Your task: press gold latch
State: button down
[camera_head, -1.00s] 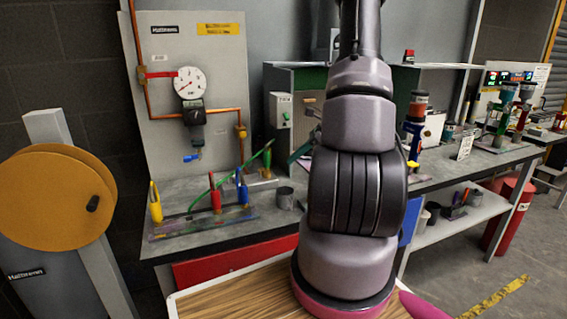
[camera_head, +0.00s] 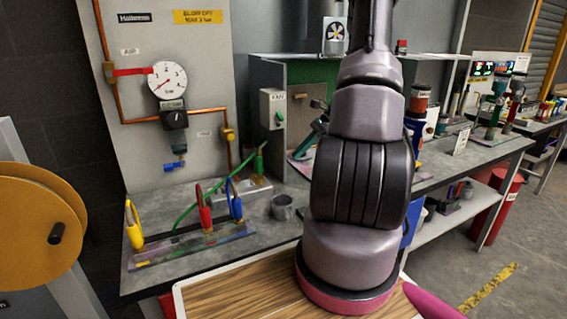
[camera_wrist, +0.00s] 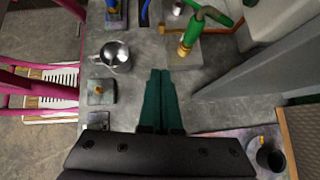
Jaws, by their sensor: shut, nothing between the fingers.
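I cannot tell for sure which part is the gold latch. In the wrist view a small gold-coloured piece (camera_wrist: 98,90) stands on a grey square plate, left of my gripper. My gripper (camera_wrist: 161,75) has dark green fingers, shut together and empty, over the grey bench top (camera_wrist: 205,85). Its fingertips touch none of these pieces. In the head view my arm hides the gripper and part of the bench.
A metal cup (camera_wrist: 118,57) stands left of my fingertips. A green-handled tool with a gold base (camera_wrist: 185,48) stands ahead, and a tall grey panel (camera_wrist: 265,75) rises at right. In the head view, colored clips (camera_head: 205,210) stand at left and a gauge (camera_head: 167,80) hangs behind.

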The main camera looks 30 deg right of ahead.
jog(key=a+r+x, duration=0.2)
jog(key=x, duration=1)
jog(key=shift+w, duration=0.2)
jog(key=shift+r, duration=0.1)
